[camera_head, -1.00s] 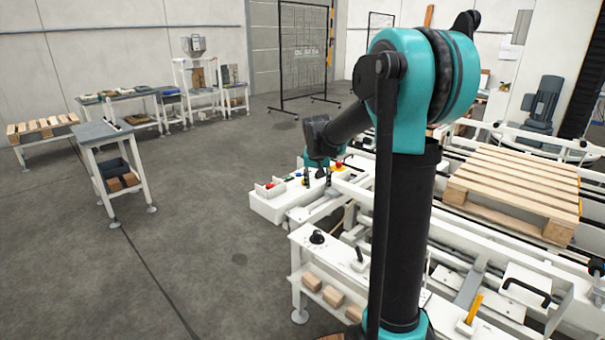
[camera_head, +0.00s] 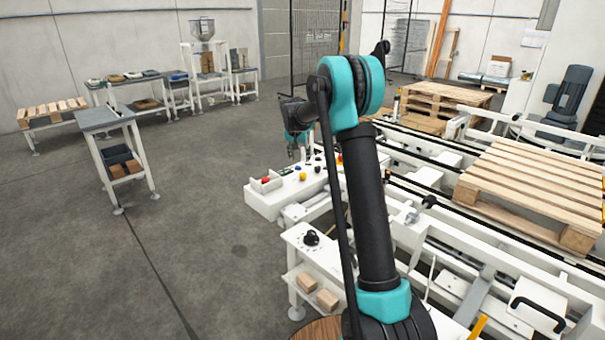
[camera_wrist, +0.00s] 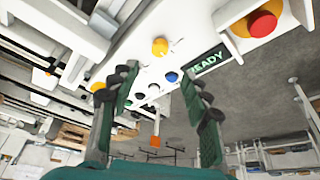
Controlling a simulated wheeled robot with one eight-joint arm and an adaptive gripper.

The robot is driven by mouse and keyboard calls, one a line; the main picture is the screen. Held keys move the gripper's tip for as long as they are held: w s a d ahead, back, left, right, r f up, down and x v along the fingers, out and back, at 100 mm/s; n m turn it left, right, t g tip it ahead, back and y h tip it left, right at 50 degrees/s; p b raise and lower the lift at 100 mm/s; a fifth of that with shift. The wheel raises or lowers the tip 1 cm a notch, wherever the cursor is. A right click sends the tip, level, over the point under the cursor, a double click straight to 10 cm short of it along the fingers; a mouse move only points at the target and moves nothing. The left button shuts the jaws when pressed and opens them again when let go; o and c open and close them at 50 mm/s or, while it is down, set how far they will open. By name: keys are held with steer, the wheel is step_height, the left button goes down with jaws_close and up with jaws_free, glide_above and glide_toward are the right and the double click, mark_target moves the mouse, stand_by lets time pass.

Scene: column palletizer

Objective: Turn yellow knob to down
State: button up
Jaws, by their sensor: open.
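The yellow knob (camera_head: 303,176) is on the white control panel (camera_head: 262,203) in the head view. In the wrist view the yellow knob (camera_wrist: 160,46) shows near the top middle, beyond my fingertips; its pointing direction is too small to tell. My gripper (camera_head: 297,150) hangs over the far side of the panel in the head view, partly hidden by my arm. In the wrist view my gripper (camera_wrist: 158,92) is open and empty, its fingers spread and apart from the knob. A second yellow-orange part (camera_wrist: 98,87) shows beside the left finger.
A red button on a yellow base (camera_wrist: 262,22), a green READY display (camera_wrist: 208,60) and a blue button (camera_wrist: 171,77) sit around the knob. A black dial (camera_head: 311,238) is on a nearer white stand. A wooden pallet (camera_head: 525,185) lies right.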

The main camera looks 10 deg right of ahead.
mark_target(303, 174)
steer(key=x, duration=1.1)
steer(key=shift+w+d+f, duration=0.1)
jaws_close()
